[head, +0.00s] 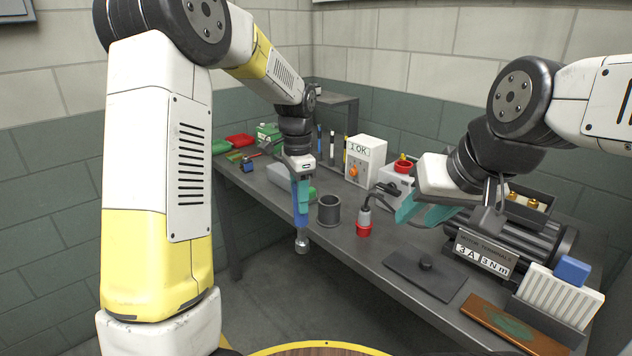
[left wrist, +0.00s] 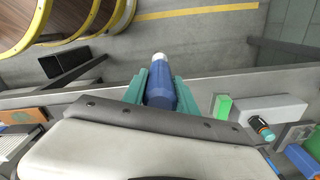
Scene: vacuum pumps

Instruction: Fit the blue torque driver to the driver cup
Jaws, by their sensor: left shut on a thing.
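My left gripper (head: 300,198) is shut on the blue torque driver (head: 301,217), which hangs upright with its grey metal end (head: 302,243) down. The driver is in front of the bench edge, to the left of the driver cup. The dark grey, open-topped driver cup (head: 329,210) stands near the bench's front edge, apart from the driver. In the left wrist view, the blue driver (left wrist: 160,90) sits between the teal fingers (left wrist: 160,92). My right gripper (head: 425,212) is over the bench to the right, its teal fingers apart with nothing seen between them.
A red-ended plug (head: 364,226) is right of the cup.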

